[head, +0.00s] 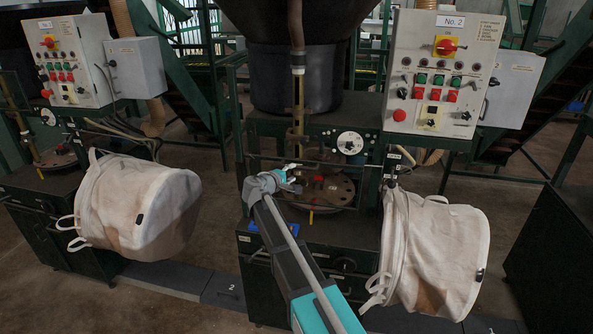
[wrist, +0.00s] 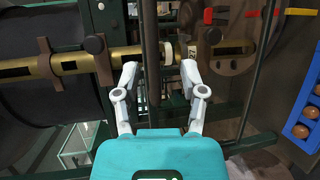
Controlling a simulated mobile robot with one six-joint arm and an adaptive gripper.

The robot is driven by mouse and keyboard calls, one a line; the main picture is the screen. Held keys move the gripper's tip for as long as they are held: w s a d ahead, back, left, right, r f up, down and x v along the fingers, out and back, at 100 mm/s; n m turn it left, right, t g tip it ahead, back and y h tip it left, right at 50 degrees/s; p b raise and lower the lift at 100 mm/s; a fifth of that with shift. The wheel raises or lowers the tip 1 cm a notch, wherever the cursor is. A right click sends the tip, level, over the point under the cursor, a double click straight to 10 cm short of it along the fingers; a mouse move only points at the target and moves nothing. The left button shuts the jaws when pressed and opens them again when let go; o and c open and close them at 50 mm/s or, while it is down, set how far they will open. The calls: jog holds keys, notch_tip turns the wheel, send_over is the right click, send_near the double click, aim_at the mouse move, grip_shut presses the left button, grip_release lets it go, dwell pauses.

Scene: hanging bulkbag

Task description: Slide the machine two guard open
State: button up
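Machine two has a grey control panel (head: 443,75) labelled "No. 2", with a dark green frame and a round metal plate (head: 328,190) under its spout. Thin dark bars stand in front of the plate; they look like the guard (head: 335,163), but its outline is hard to make out. My gripper (head: 290,175) is at the front of these bars. In the wrist view my gripper (wrist: 160,72) has its two fingers apart, with nothing held. A dark upright bar (wrist: 151,40) runs behind and between the fingertips; I cannot tell whether they touch it.
White bulk bags hang at the right (head: 435,250) and left (head: 135,205) of my arm. A white dial (head: 350,143) is right of the spout. A brass-coloured pipe (wrist: 80,62) crosses behind the fingers. A blue tray (wrist: 306,100) with brown round things is at the right.

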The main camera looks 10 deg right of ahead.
jog(key=p+v, duration=0.1)
jog(key=v, duration=0.6)
jog(key=shift+s+r, duration=0.1)
jog(key=s+d+f+m+g+y, duration=0.25)
jog(key=s+d+f+g, duration=0.2)
jog(key=s, duration=0.25)
jog(key=s+d+f+m+g+y, duration=0.1)
jog(key=s+d+f+m+g, duration=0.25)
jog(key=s+d+f, duration=0.3)
jog(key=s+f+m+g+y, duration=0.1)
jog(key=s+y, duration=0.3)
jog(key=s, duration=0.4)
jog(key=s+f+m+g+y, duration=0.2)
jog(key=s+f+m+y, duration=0.1)
jog(key=s, duration=0.6)
jog(key=shift+s+a+f+g+y, duration=0.15)
jog(key=shift+s+a+g+y, duration=0.05)
jog(key=shift+a+g+y, duration=0.2)
jog(key=shift+c, duration=0.3)
